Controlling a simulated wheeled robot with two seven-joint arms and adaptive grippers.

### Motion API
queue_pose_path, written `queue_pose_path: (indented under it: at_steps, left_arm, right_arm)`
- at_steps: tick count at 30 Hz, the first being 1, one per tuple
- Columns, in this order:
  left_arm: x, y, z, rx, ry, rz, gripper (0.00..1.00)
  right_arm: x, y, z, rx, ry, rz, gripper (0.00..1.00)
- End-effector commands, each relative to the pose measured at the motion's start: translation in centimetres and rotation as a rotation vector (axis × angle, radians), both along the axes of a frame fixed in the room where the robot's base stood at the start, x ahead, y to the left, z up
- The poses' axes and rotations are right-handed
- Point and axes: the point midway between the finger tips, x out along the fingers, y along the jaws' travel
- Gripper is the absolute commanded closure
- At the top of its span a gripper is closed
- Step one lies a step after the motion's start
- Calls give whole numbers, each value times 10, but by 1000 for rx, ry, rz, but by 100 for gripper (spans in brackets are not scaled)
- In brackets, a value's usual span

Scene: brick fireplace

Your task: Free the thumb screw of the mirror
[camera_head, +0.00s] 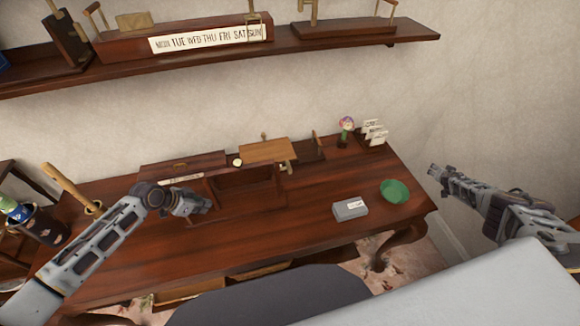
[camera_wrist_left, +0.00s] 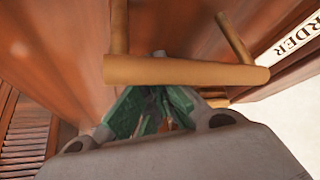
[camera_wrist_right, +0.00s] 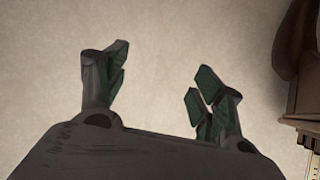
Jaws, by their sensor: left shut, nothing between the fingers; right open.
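I cannot make out a mirror or its thumb screw for certain in any view. My left gripper (camera_head: 196,204) is over the left half of the desk, in front of a dark wooden box (camera_head: 180,163) with a paper label. In the left wrist view its fingers (camera_wrist_left: 155,110) are shut and empty, close to a brass bar (camera_wrist_left: 180,71) with brass posts. I cannot tell whether they touch it. My right gripper (camera_head: 435,172) is open and empty, in the air beyond the desk's right edge. The right wrist view shows its fingers (camera_wrist_right: 155,85) apart before the plain wall.
The desk (camera_head: 290,235) carries a wooden lid-like panel (camera_head: 268,150), a grey box (camera_head: 350,209), a green dish (camera_head: 395,191), a flower figure (camera_head: 346,130) and cards (camera_head: 376,132). A wooden-handled item (camera_head: 68,186) stands at left. A shelf (camera_head: 220,63) hangs above.

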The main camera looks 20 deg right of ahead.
Motion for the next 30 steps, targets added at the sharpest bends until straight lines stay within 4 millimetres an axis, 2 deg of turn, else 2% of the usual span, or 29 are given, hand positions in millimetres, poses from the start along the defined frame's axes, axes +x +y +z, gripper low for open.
queue_pose_path:
  at_steps: [1,6,15,21,30]
  left_arm:
    - [-5,7,-11,16,18,5,100]
    - [-5,7,-11,16,18,5,100]
    - [-5,7,-11,16,18,5,100]
    - [-5,7,-11,16,18,5,100]
    - [-5,7,-11,16,18,5,100]
  right_arm:
    - [13,5,8,5,-5,46,32]
    - [50,30,29,22,-3,210,32]
    - [95,84,56,39,29,509,32]
    - [112,130,64,42,59,723,32]
    - [124,208,73,31,78,1065,32]
